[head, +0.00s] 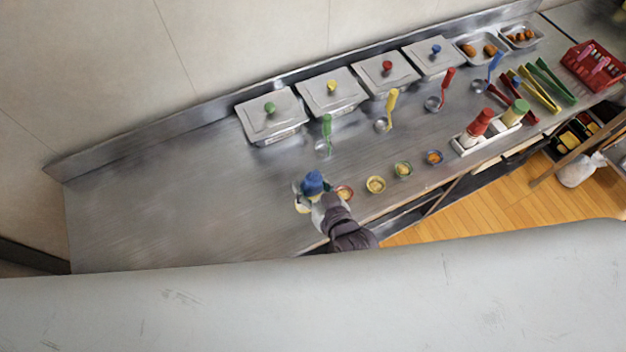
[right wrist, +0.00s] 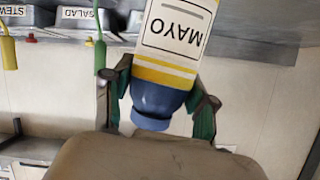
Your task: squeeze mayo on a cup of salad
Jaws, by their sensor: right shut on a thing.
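My right gripper (head: 315,192) is shut on the mayo bottle (head: 313,182), above the counter's front part. In the right wrist view the fingers (right wrist: 165,103) grip both sides of the white bottle (right wrist: 178,35), near its yellow stripes and blue cap. The head view shows the blue cap uppermost. I cannot tell which holds salad. My left gripper is not in view.
Lidded containers, including one with a yellow knob (head: 332,91), line the back. Ladles lie before them. A white rack (head: 463,149) holds a red and a green-topped bottle. Tongs and a red basket (head: 592,66) are far right. The counter's left part (head: 170,205) is clear.

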